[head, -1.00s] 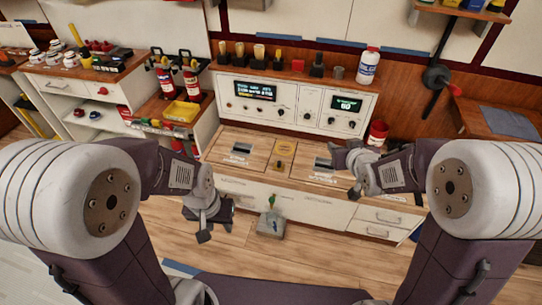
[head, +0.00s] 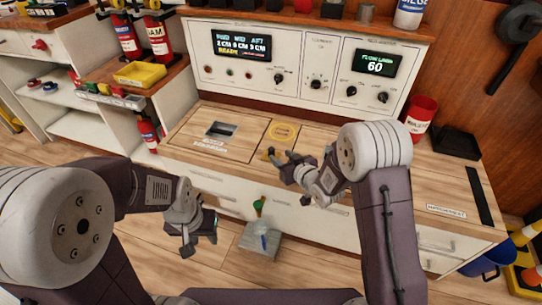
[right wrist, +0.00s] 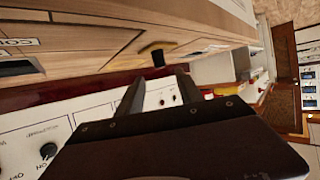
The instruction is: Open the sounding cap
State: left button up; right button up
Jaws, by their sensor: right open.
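In the head view the knob is small and partly hidden near my right gripper (head: 279,160). That gripper is open and empty; its two fingers also show in the right wrist view (right wrist: 160,80). My left gripper (head: 199,244) hangs in front of the counter's drawers; its jaw opening is unclear.
A control console (head: 300,70) with screens and knobs stands along the counter's back. A recessed hatch (head: 220,131) lies left of the label. A grey box (head: 261,240) with a green-handled tool is on the floor.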

aim_at(272, 149)
jog(key=shift+w+a+r+p, duration=0.15)
jog(key=shift+w+p, duration=0.05)
jog(key=shift+p, duration=0.15)
jog(key=p+x, duration=0.1)
jog(key=x, duration=0.1)
jog(key=shift+w+a, duration=0.2)
jog(key=shift+w, duration=0.15)
jog(key=b+x, duration=0.1)
jog(key=x, duration=0.1)
jog(key=b+x, duration=0.1)
jog(key=x, duration=0.2)
jog(key=shift+s+d+f, duration=0.1)
jog(key=shift+s+f, duration=0.1)
jog(key=shift+f, duration=0.2)
jog(key=shift+w+a, duration=0.2)
jog(key=shift+w, duration=0.25)
grip_shut()
